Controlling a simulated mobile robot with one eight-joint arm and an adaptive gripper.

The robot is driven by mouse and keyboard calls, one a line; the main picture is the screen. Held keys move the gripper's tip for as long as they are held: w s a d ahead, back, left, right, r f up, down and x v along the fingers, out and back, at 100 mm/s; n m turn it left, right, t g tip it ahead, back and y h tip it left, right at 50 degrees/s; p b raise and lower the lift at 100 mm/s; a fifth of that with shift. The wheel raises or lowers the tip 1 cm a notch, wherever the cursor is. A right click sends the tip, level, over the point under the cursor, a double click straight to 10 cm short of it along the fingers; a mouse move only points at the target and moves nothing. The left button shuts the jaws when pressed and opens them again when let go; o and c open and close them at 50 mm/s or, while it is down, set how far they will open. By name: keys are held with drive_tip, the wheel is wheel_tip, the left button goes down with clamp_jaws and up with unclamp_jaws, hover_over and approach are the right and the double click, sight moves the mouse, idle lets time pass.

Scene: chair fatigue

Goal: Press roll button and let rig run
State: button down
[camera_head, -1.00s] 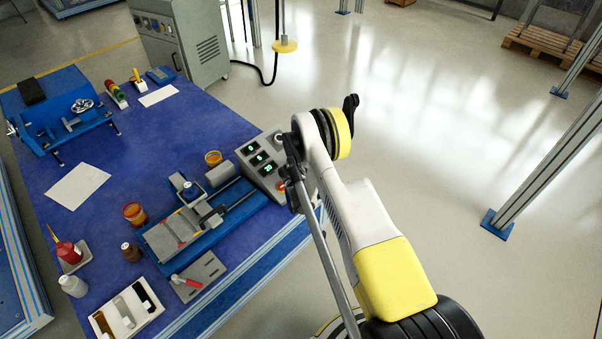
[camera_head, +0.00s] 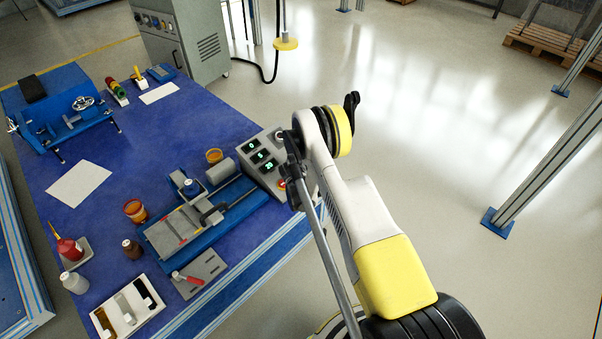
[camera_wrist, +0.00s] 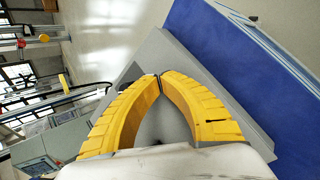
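The grey control box (camera_head: 254,166) stands at the right edge of the blue table, with several green displays on its sloped face. A red button (camera_head: 282,184) shows at its lower right, partly covered by my arm. The test rig (camera_head: 196,222), on a blue base with a grey cylinder and clamp, sits just left of the box. My gripper (camera_wrist: 160,76) has its yellow fingertips together in the wrist view, with nothing visible between them. A grey surface (camera_wrist: 205,77) lies behind the fingers; contact cannot be judged. In the head view the fingers are hidden around the box's right edge.
A blue machine with a handwheel (camera_head: 62,112) stands at the table's far left. Amber jars, bottles, paper sheets and a white tray (camera_head: 127,308) lie around the rig. A grey cabinet (camera_head: 181,42) stands behind. The floor right of my arm is open up to a metal post (camera_head: 548,165).

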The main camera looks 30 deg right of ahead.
idle(0.4)
wheel_tip(320, 180, up, 6)
drive_tip(key=s+p, duration=0.1)
drive_tip(key=s, duration=0.1)
drive_tip(key=shift+d+f+p, duration=0.2)
drive_tip(key=shift+d+p, duration=0.15)
drive_tip(key=shift+d, duration=0.05)
drive_tip(key=shift+s, duration=0.1)
